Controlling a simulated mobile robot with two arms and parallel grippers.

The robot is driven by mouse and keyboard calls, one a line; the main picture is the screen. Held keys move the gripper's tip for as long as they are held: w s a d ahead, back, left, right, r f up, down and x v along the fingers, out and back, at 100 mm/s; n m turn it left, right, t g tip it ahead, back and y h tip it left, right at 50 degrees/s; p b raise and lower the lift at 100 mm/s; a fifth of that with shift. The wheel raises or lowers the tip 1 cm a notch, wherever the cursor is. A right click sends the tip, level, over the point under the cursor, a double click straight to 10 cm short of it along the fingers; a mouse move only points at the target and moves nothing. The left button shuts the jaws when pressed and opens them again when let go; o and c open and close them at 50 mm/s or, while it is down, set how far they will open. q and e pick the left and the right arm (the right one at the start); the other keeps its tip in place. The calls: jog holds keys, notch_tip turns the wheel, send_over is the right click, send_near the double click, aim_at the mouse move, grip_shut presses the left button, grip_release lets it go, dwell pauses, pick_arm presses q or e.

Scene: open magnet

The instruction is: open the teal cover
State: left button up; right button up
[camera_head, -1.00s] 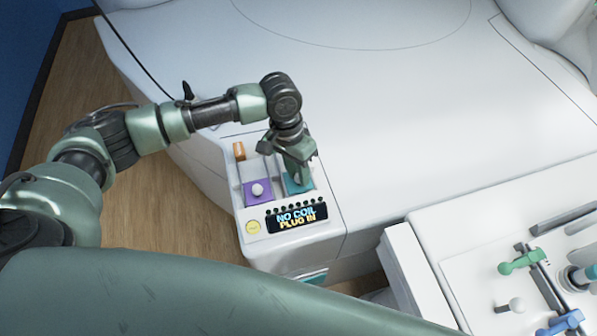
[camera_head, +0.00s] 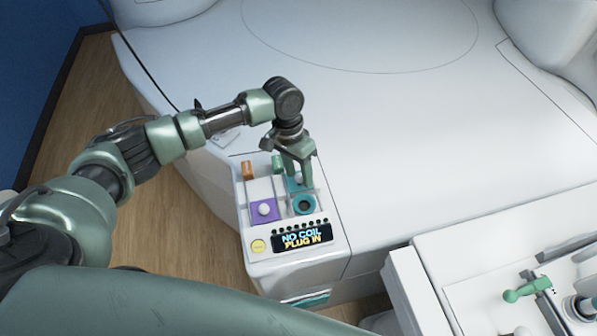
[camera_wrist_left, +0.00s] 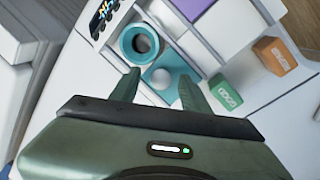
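The teal cover (camera_head: 292,185) with a white knob is in the right-hand track of the white panel, behind the round teal socket (camera_head: 304,204), which lies uncovered. In the left wrist view the cover (camera_wrist_left: 166,90) and its white knob lie just beyond my fingertips, and the socket (camera_wrist_left: 140,42) shows beyond. My left gripper (camera_head: 299,180) is over the cover, pointing down. Its fingers (camera_wrist_left: 160,75) are apart on either side of the knob, with gaps showing. My right gripper is out of view.
A purple cover (camera_head: 263,211) with a white knob closes the left-hand track. Orange (camera_head: 248,170) and green (camera_head: 277,163) blocks stand at the back of the panel. A display (camera_head: 302,237) reads "NO COIL PLUG IN". A white cart (camera_head: 425,275) with tools is at lower right.

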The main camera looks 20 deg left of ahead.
aim_at(294, 181)
pick_arm(q)
jog(key=shift+r, duration=0.1)
notch_tip(294, 181, up, 8)
jog(key=a+b, duration=0.1)
jog(key=shift+w+a+f+b, duration=0.2)
jog(key=shift+w+f+b, duration=0.05)
jog(key=shift+b, duration=0.05)
dwell(0.5)
